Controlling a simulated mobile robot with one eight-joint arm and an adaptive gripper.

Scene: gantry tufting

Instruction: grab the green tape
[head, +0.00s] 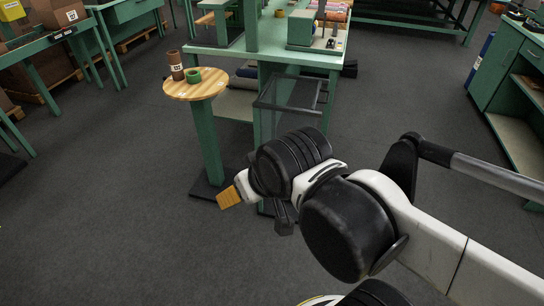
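A small green tape roll (193,76) lies on a round wooden tabletop (207,91) on a green post, in the upper left middle of the head view. It sits beside an upright brown cylinder (176,66) with a pale label. My gripper (229,197) is below and to the right of that tabletop in the picture, clear of the tape. An orange pad shows at its end. The fingers are not clearly seen from this side, so open or shut cannot be told.
A green workbench (318,60) stands just behind and right of the round tabletop, with a dark-framed clear bin (290,95) at its near end. A green cabinet (510,65) stands at the right, another bench (25,48) at the left. The grey floor at lower left is clear.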

